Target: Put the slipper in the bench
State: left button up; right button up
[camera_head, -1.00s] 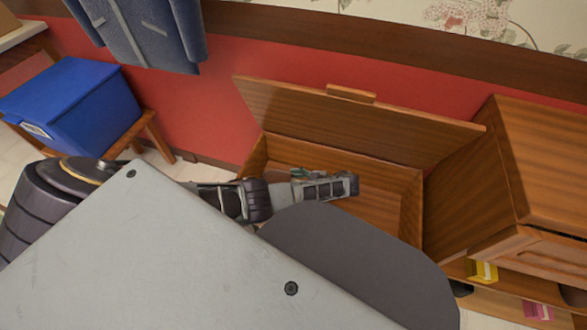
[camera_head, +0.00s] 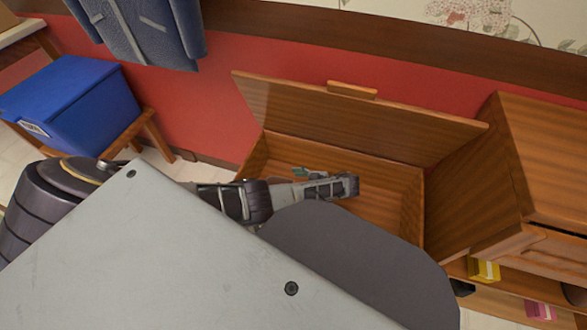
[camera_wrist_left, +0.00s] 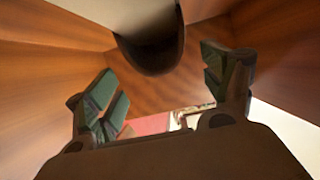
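The wooden bench (camera_head: 385,206) has its lid (camera_head: 300,108) raised, and its inside shows in the head view. My left gripper (camera_head: 325,182) is over the bench's open compartment. In the left wrist view my left gripper (camera_wrist_left: 160,85) is open, its green-padded fingers spread with nothing between the pads. A dark, rounded thing with a paler face (camera_wrist_left: 150,40), likely the slipper, is at the top of that view, beyond the fingers and apparently apart from them. It cannot be made out in the head view, where my own body hides part of the bench. My right gripper is not in view.
A wooden cabinet (camera_head: 550,160) stands close to the bench's right side. A blue box (camera_head: 75,105) sits on a wooden stand at left. A blue coat (camera_head: 140,30) hangs on the red wall. Yellow (camera_head: 484,270) and pink items lie low at right.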

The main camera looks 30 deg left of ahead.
pick_arm(q)
jog(key=shift+r, duration=0.15)
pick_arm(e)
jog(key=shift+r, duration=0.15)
pick_arm(q)
jog(key=shift+r+p, duration=0.6)
jog(key=shift+p, duration=0.05)
jog(key=v, duration=0.3)
jog(key=shift+f, duration=0.1)
jog(key=v, duration=0.3)
jog(key=shift+d, duration=0.1)
jog(key=shift+v, duration=2.9)
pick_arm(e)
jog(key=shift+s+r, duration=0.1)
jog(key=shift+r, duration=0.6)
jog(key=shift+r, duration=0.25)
